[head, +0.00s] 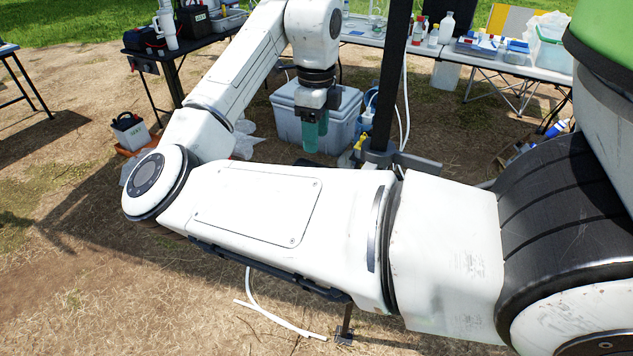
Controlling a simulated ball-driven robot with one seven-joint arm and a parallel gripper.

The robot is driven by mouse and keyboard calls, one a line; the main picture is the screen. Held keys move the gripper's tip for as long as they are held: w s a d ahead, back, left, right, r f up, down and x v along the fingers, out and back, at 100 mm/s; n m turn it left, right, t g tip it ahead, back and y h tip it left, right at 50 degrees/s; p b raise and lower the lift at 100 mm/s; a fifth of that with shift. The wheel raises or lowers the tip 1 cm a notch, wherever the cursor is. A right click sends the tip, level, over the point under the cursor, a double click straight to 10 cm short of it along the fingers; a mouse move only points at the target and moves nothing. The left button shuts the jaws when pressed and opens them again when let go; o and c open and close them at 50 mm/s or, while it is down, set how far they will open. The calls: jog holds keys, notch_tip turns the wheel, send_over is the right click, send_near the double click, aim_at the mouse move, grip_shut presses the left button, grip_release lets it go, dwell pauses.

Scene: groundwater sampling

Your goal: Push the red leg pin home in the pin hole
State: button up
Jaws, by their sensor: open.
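My gripper (315,140) hangs pointing down near the middle of the head view, with teal fingers, in front of a grey cooler. It is open, and I see nothing held in it. I cannot make out the red leg pin or its pin hole; my arm hides much of the middle of the view. A dark upright post (391,75) stands to the right of my gripper, apart from it in the picture. A dark leg end (344,325) shows on the ground below my arm. I cannot tell whether it belongs to the same stand.
The cooler (284,122) stands on the dry ground. Behind are a black table (160,62) and a pale table (478,62) crowded with bottles and boxes. A small bucket (131,132) is at left. White tubing (280,318) lies in front. Ground at left is open.

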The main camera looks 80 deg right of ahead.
notch_tip(320, 180, down, 10)
jog(key=shift+a+f, duration=0.1)
jog(key=shift+f, duration=0.15)
dwell(0.4)
jog(key=shift+c, duration=0.2)
grip_shut()
